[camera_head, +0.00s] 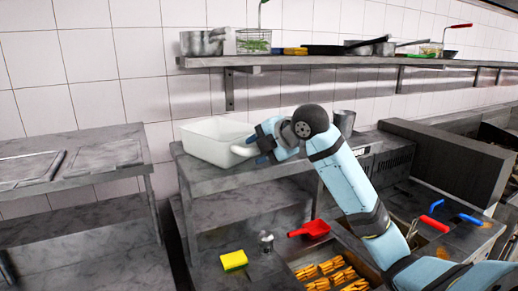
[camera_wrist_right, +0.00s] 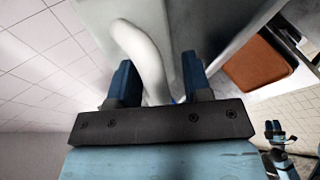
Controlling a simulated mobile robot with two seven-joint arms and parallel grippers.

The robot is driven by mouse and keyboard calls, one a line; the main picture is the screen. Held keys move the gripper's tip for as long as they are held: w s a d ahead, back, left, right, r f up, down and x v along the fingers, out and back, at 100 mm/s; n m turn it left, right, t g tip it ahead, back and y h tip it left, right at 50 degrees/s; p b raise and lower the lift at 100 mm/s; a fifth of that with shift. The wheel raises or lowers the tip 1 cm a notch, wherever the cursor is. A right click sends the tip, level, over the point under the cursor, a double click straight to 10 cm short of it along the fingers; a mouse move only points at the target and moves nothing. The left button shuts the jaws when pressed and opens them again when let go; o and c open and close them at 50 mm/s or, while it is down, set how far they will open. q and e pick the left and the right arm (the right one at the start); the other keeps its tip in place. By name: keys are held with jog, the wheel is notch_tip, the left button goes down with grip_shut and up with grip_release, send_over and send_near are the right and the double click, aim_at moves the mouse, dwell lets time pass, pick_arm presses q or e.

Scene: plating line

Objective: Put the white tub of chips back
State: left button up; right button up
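The white tub (camera_head: 205,143) stands upright on the grey metal counter by the tiled wall; I cannot see what is inside it. My right gripper (camera_head: 262,142) is at the tub's right end, by its white curved handle (camera_head: 243,150). In the right wrist view the white handle (camera_wrist_right: 148,58) passes between the two blue fingers of the gripper (camera_wrist_right: 157,78). The fingers are apart, with a gap showing beside the handle. A small blue and black arm part (camera_wrist_right: 277,138), perhaps my left gripper, shows at the lower right of that view; its fingers are unclear.
A wall shelf (camera_head: 290,61) with pots and pans runs above. A metal cup (camera_head: 345,120) stands behind my right arm. Below are a red scoop (camera_head: 311,229), a yellow sponge (camera_head: 234,260), a small tin (camera_head: 266,241) and fryer baskets with chips (camera_head: 327,268). The left table (camera_head: 100,178) has free room.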

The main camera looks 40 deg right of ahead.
pick_arm(q)
jog(key=shift+w+r, duration=0.1)
jog(key=shift+r, duration=0.1)
pick_arm(e)
jog(key=shift+s, duration=0.1)
jog(key=shift+s+d+r, duration=0.1)
jog(key=shift+s+r, duration=0.1)
pick_arm(q)
notch_tip(320, 180, down, 2)
jog(key=b, duration=0.3)
jog(key=shift+d+f+m, duration=0.15)
jog(key=shift+m, duration=0.15)
pick_arm(e)
jog(key=v, duration=1.1)
jog(key=shift+s, duration=0.15)
pick_arm(q)
jog(key=shift+w, duration=0.1)
pick_arm(e)
jog(key=shift+r, duration=0.1)
